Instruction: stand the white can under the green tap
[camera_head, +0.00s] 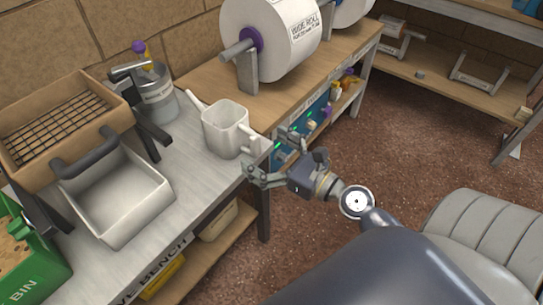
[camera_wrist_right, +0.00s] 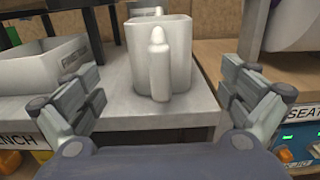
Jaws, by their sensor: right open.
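The white can (camera_head: 225,128), a squarish watering can with a spout on the left and a handle on the right, stands upright on the bench by its right end. My right gripper (camera_head: 263,163) is open and empty at the bench's edge, just right of the can and apart from it. In the right wrist view the can (camera_wrist_right: 158,52) is ahead, between the spread fingers (camera_wrist_right: 163,88), its handle facing me. I cannot make out a green tap in either view. My left gripper is out of view.
A white basin (camera_head: 147,207) and a wooden sieve tray (camera_head: 25,122) are left of the can. A grey labelled pot (camera_head: 158,97) stands behind it. A large white roll (camera_head: 268,38) is on the wooden bench. A green bin (camera_head: 40,270) is at the lower left.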

